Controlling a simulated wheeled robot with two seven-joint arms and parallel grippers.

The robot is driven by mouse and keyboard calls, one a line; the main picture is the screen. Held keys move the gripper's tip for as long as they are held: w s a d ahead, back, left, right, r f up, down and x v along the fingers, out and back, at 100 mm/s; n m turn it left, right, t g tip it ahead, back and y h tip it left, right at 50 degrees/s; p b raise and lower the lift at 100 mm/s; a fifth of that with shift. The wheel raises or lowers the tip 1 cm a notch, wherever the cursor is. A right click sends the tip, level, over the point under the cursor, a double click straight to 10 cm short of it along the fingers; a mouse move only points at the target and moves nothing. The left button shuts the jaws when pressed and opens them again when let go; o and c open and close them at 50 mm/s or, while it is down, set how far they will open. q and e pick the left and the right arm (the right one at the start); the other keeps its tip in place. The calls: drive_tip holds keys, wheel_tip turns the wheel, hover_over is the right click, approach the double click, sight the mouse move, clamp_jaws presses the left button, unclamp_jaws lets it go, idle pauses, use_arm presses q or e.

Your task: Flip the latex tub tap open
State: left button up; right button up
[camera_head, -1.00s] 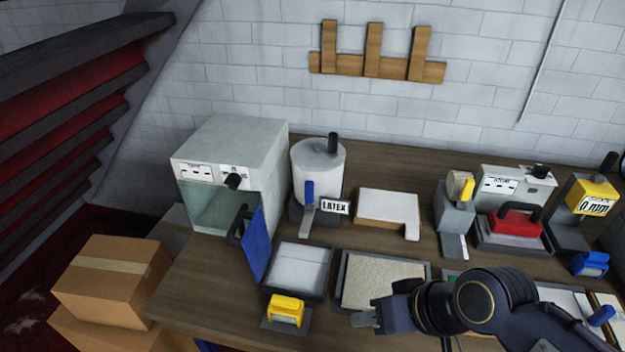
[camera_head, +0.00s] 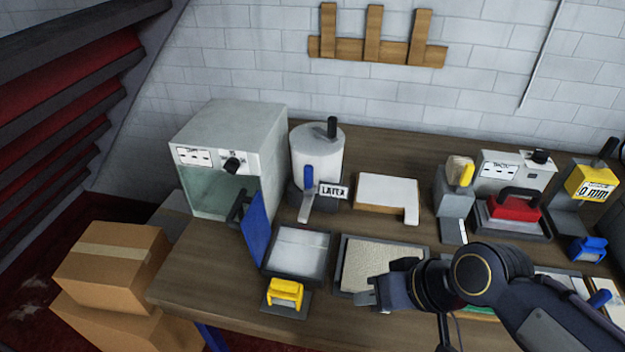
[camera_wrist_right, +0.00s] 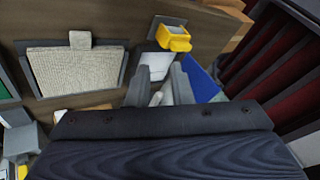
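The latex tub (camera_head: 316,155) is a white cylinder with a black knob on its lid. It stands on a dark base on the bench, beside a sign reading LATEX (camera_head: 333,191). Its tap has a blue upright handle (camera_head: 308,178) above a grey spout (camera_head: 306,207). My right gripper (camera_head: 366,299) is over the front of the beige rug tray, to the right of and nearer than the tap, touching nothing that I can see. In the right wrist view its two fingers (camera_wrist_right: 159,88) are apart with nothing clearly between them. My left gripper is not in view.
A grey cabinet (camera_head: 228,150) with an open blue door (camera_head: 256,229) stands left of the tub. A white block (camera_head: 386,193) lies right of it. A grey tray (camera_head: 298,252), a yellow-handled tool (camera_head: 285,292) and the rug tray (camera_head: 383,262) lie in front.

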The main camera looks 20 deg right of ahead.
drive_tip(key=w+y+b, duration=0.1)
drive_tip(key=w, duration=0.1)
drive_tip(key=w+a+f+m+y+b, duration=0.1)
drive_tip(key=w+b, duration=0.1)
drive_tip(key=w+y+b, duration=0.1)
drive_tip(key=w, duration=0.2)
drive_tip(key=shift+a+f+b, duration=0.15)
drive_tip(key=shift+a+b, duration=0.05)
drive_tip(key=shift+b, duration=0.15)
clamp_jaws()
drive_tip(key=w+d+f+m+t+y+b, duration=0.1)
drive_tip(key=w+d+m+t+b, duration=0.1)
drive_tip(key=w, duration=0.5)
drive_tip(key=w+d+f+m+t+y+b, duration=0.1)
drive_tip(key=w+d+m+t+b, duration=0.2)
drive_tip(key=w+d, duration=0.4)
drive_tip(key=w+d+f+m+t+y+b, duration=0.1)
drive_tip(key=w+d+m+t+y+b, duration=0.1)
drive_tip(key=w, duration=0.7)
drive_tip(key=shift+d+f+t+b, duration=0.35)
drive_tip(key=shift+d+t+b, duration=0.45)
drive_tip(key=shift+d, duration=0.45)
